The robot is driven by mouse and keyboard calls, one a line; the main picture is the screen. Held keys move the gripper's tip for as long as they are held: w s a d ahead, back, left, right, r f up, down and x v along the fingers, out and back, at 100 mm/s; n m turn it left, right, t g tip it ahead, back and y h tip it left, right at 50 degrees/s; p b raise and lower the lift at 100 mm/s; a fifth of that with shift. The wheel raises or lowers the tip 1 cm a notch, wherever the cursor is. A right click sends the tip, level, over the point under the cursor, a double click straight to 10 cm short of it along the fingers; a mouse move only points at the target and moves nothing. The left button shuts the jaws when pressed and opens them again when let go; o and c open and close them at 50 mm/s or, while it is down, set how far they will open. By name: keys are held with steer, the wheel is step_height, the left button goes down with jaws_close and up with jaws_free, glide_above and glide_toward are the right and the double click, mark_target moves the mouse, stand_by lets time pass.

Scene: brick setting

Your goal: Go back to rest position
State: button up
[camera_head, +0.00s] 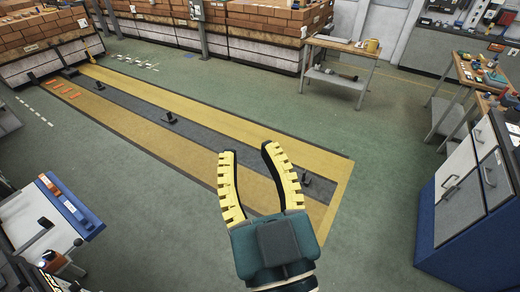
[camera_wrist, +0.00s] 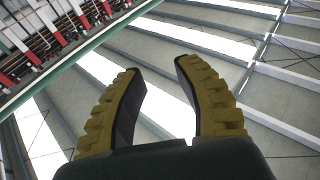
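My gripper (camera_head: 248,160) is at the bottom middle of the head view, with yellow ribbed fingers on a dark teal body. The fingers are spread apart with nothing between them, and the floor shows through the gap. In the wrist view my gripper (camera_wrist: 160,75) is also open and empty. Behind it there are ceiling panels and bright strips, so the wrist camera faces upward. No object touches the fingers.
A yellow-and-grey floor lane (camera_head: 180,125) runs behind the gripper. Brick stacks (camera_head: 265,20) line the back. A small table (camera_head: 340,45) stands at the back right, a blue cabinet (camera_head: 475,210) at the right, a blue-edged bench (camera_head: 50,215) at the left. The green floor (camera_head: 370,150) is clear.

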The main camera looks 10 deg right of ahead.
steer(key=shift+m+t, duration=0.3)
steer(key=shift+t, duration=0.4)
steer(key=r, duration=0.1)
steer(key=s+d+r, duration=0.1)
steer(key=s+r, duration=0.1)
steer(key=shift+d+r, duration=0.2)
steer(key=shift+r, duration=0.2)
step_height(320, 180, up, 9)
steer(key=p, duration=0.9)
